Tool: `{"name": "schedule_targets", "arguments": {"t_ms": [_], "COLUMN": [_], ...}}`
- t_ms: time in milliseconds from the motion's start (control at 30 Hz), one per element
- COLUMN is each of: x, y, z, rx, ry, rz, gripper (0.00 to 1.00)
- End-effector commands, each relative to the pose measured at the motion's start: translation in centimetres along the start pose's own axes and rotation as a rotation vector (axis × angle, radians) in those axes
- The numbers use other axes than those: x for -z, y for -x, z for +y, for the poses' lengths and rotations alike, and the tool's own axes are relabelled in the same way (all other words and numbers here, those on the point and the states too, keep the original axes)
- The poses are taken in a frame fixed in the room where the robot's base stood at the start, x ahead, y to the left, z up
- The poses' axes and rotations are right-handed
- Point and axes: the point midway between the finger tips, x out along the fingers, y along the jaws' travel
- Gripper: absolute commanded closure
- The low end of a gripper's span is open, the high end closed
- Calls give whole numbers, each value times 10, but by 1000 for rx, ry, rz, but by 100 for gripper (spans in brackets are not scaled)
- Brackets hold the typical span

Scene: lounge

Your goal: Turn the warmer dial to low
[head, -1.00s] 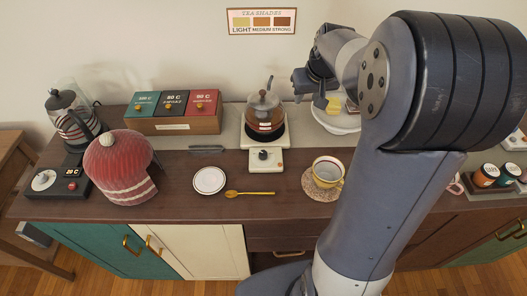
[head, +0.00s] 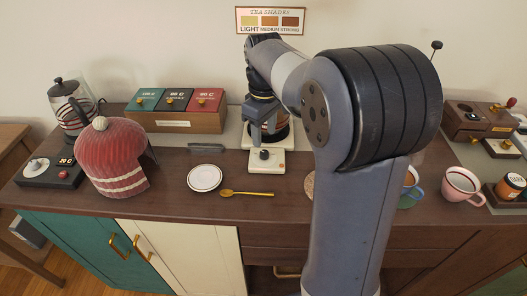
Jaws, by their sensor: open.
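The warmer (head: 279,167) is a cream unit near the back middle of the sideboard, with a small black dial (head: 264,154) on its front part. The dial's pointer setting is too small to read. My gripper (head: 262,138) is open and empty, pointing down just above and behind the dial in the picture; I cannot tell whether it touches anything.
A tea box (head: 175,123) stands left of the warmer. A red tea cosy (head: 113,165), a white saucer (head: 204,177) and a gold spoon (head: 245,193) lie in front and left. My arm covers the counter right of the warmer. Mugs (head: 463,186) stand far right.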

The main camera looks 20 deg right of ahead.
Motion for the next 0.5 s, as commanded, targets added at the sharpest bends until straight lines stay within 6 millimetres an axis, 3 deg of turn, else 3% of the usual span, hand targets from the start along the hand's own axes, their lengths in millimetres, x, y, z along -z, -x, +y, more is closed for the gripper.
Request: {"name": "schedule_targets", "arguments": {"t_ms": [200,500], "x": [-1,0], "y": [-42,-64], "z": [0,0], "rx": [2,1], "ry": [-1,-2], "rz": [-2,0], "gripper": [54,54]}}
